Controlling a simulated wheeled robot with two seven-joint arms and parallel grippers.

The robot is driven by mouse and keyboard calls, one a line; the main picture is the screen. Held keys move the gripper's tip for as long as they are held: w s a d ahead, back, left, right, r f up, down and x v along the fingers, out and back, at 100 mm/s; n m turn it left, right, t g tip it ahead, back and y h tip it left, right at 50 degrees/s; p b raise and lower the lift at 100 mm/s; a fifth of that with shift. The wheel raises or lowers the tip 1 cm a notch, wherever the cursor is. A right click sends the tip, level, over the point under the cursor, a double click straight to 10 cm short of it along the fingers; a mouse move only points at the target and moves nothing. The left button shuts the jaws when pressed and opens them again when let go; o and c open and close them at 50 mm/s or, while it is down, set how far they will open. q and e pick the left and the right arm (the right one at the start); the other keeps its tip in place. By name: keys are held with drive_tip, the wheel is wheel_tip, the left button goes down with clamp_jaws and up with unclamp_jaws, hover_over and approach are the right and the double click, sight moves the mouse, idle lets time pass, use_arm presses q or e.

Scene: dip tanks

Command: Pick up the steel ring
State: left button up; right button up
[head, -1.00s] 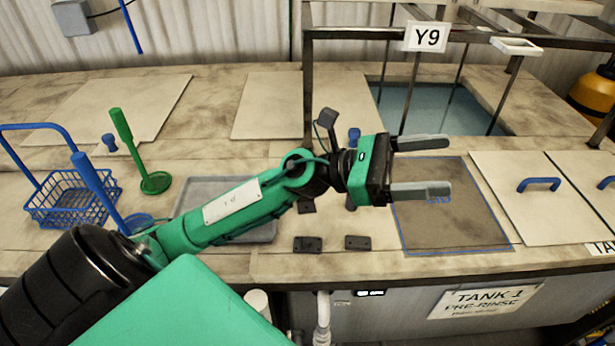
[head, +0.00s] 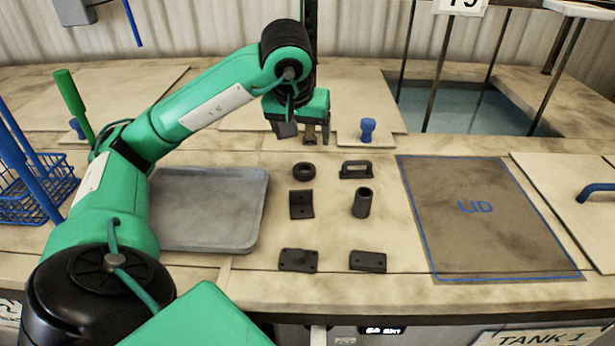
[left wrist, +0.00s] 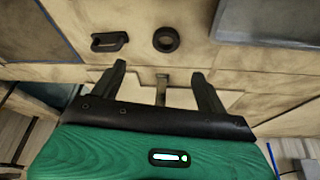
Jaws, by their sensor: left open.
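The steel ring (head: 303,177) is a small dark ring lying flat on the counter, at the back left of a group of dark parts. It also shows in the left wrist view (left wrist: 166,49), beyond the fingertips and slightly right of the middle between them. My left gripper (head: 303,134) points down above the counter, behind the ring in the head view, open and empty. Both its fingers show apart in the left wrist view (left wrist: 158,72). The ring is clear of the fingers. My right gripper is not in view.
A dark handle (head: 356,163) lies right of the ring. An angle bracket (head: 301,211), a tube (head: 361,203) and two flat parts lie in front. A grey tray (head: 202,241) is left. A blue-outlined lid area (head: 490,235) is right, and a blue knob (head: 368,134) stands behind.

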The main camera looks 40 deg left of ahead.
use_arm(q)
drive_tip(key=p, duration=0.1)
approach(304, 164)
drive_tip(key=f, duration=0.1)
drive_tip(key=d+f, duration=0.1)
drive_tip(key=shift+d+f, duration=0.25)
drive_tip(key=shift+d, duration=0.05)
drive_tip(key=shift+w+a+f+p, duration=0.1)
drive_tip(key=shift+a+f+p, duration=0.15)
drive_tip(key=shift+f, duration=0.25)
drive_tip(key=x, duration=0.1)
drive_tip(key=p+x, duration=0.1)
drive_tip(key=x, duration=0.1)
drive_tip(key=shift+w+a+f+p, duration=0.1)
drive_tip(key=shift+a+f+p, duration=0.2)
drive_tip(key=shift+w+f, duration=0.15)
drive_tip(key=shift+f, duration=0.25)
drive_tip(key=c, duration=1.1)
drive_tip(key=shift+o, duration=0.2)
drive_tip(key=shift+r, duration=0.1)
